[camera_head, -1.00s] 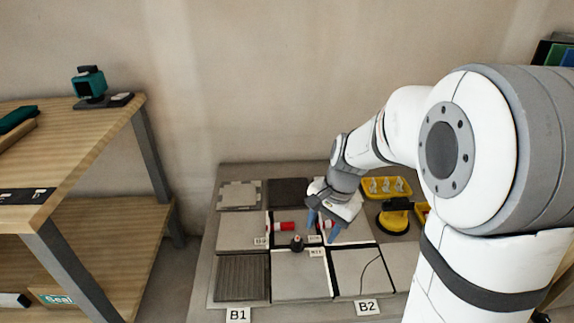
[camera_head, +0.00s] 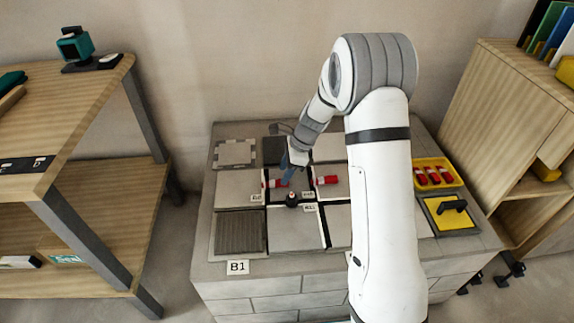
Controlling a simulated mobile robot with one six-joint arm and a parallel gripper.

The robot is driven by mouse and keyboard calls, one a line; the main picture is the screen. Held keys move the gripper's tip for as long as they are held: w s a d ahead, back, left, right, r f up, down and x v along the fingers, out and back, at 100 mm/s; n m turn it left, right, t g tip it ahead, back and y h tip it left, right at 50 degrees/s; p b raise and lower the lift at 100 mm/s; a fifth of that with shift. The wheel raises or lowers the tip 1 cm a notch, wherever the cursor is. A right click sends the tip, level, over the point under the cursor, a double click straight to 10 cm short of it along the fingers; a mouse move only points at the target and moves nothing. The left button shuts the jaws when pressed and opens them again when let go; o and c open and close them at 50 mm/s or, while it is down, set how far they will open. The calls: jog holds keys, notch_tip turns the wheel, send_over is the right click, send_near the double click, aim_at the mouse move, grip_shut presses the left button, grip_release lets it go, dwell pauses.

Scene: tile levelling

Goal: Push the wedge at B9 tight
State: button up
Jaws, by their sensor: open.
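A red wedge with a white part (camera_head: 275,183) lies at the joint on the left of the tile bed, just above a small label (camera_head: 256,198) that is too small to read surely but looks like B9. My gripper (camera_head: 287,176) points down over this joint, with its blue fingertips at the wedge's right end. It is open, and I cannot tell whether it touches the wedge. A second red wedge (camera_head: 326,180) lies to the right, above another small label (camera_head: 308,194). A black knob (camera_head: 292,200) stands just below the gripper.
Pale and dark tiles fill the grey block's top, with a B1 sign (camera_head: 237,267) at its front. A yellow tray of red wedges (camera_head: 434,186) and a yellow pad with a black handle (camera_head: 450,212) lie right. My arm hides the middle right. Wooden shelves flank the block.

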aim_at(275, 183)
jog(key=b+x, duration=0.1)
jog(key=x, duration=0.2)
jog(key=shift+a+f, duration=0.15)
jog(key=shift+f, duration=0.2)
jog(key=shift+c, duration=0.5)
grip_shut()
jog(key=c, duration=0.6)
grip_release()
jog(key=shift+c, duration=1.4)
